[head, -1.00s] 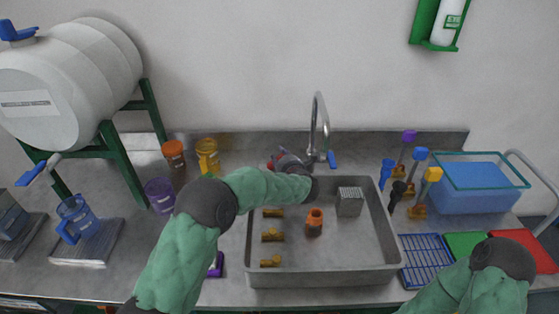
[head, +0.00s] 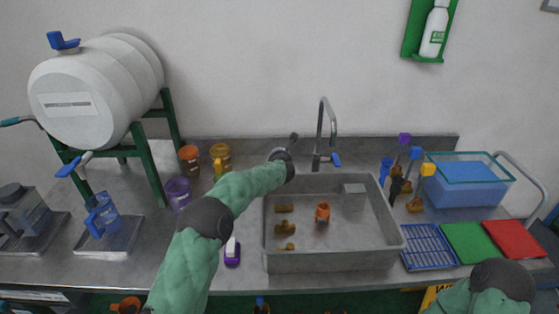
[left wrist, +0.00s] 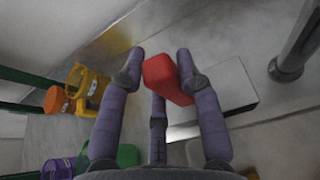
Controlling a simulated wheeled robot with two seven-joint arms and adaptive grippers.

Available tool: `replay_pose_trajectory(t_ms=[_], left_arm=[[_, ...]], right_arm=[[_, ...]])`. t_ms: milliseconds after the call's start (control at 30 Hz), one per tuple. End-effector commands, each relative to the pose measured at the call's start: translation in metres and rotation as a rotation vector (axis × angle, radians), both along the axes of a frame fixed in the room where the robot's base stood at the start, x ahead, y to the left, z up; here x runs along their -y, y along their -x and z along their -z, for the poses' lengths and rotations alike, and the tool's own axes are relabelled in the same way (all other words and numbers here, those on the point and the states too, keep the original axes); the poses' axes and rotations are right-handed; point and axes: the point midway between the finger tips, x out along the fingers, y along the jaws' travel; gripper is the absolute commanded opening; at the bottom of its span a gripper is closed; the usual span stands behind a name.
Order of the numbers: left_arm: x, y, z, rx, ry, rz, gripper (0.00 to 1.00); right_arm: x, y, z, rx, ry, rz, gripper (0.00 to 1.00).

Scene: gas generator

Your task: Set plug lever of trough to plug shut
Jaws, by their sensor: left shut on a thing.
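The trough (head: 330,262) is a grey metal basin set in the counter, right of my left arm in the head view. A red lever handle (left wrist: 166,80), which looks like the plug lever, sits between the fingers of my left gripper (left wrist: 160,66) in the left wrist view. The fingers are shut on it. In the head view my left gripper (head: 286,150) is at the trough's back left corner, beside the tap, and the lever is hidden. My right gripper is out of view; only that arm shows at bottom right.
The tap (head: 322,135) with a blue handle stands close to the right of my left gripper. An orange cup (head: 322,213) and several brass pieces are in the trough. A yellow jug (head: 220,158) and orange jar (head: 189,160) stand to the left. A blue bin (head: 468,187) is at right.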

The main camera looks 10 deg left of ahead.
Motion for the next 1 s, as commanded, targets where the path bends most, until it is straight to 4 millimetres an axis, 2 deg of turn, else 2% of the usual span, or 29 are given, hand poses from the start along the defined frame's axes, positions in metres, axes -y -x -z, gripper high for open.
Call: replay_pose_trajectory(t_ms=[200, 733, 767, 833, 1000], left_arm=[[-0.0042, 0.0003, 0.0033, 0.017, 0.068, -0.001, 0.00], [-0.0055, 0.0006, 0.0029, 0.022, 0.091, -0.002, 0.00], [-0.0055, 0.0006, 0.0029, 0.022, 0.091, -0.002, 0.40], [-0.0055, 0.0006, 0.0028, 0.022, 0.090, -0.002, 0.59], [-0.0056, 0.0004, 0.0019, 0.023, 0.089, -0.001, 0.59]], right_arm=[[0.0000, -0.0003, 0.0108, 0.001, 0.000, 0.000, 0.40], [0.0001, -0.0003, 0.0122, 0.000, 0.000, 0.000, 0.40], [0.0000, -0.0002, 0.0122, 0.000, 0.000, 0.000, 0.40], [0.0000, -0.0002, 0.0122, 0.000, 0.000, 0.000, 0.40], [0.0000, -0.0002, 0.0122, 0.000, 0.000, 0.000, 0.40]])
